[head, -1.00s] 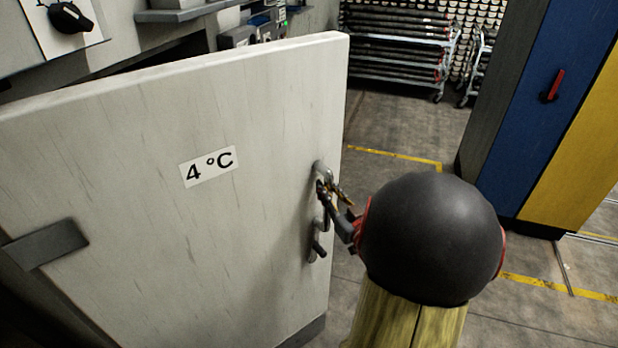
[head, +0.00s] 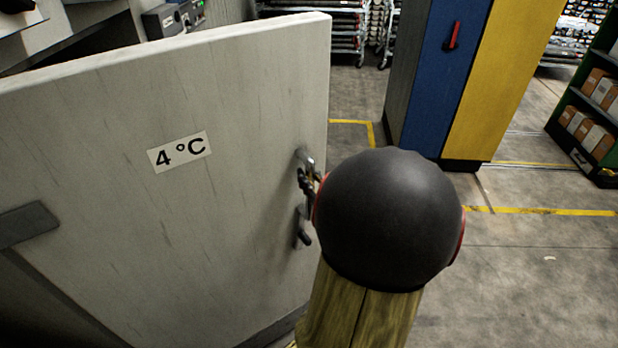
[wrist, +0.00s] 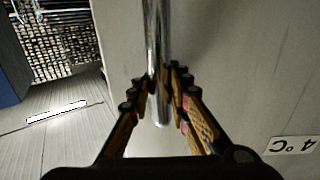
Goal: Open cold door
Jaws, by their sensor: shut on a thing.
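The cold door (head: 230,110) is a large pale grey slab with a "4 °C" label (head: 180,151). It stands swung open, with a dark gap behind its top edge at the left. Its metal handle (head: 303,238) is near the free right edge, partly hidden by my arm. My gripper (head: 312,180) is at the upper part of the handle. In the wrist view, the fingers (wrist: 160,80) of my gripper close from both sides on the shiny handle bar (wrist: 157,30). The label shows upside down at the lower right there (wrist: 293,146).
A blue and yellow cabinet (head: 500,80) with a red handle stands at the back right. A green shelf (head: 590,110) with boxes is at the far right. Racks (head: 320,30) stand at the back. The floor (head: 520,265) at the right is clear, with yellow lines.

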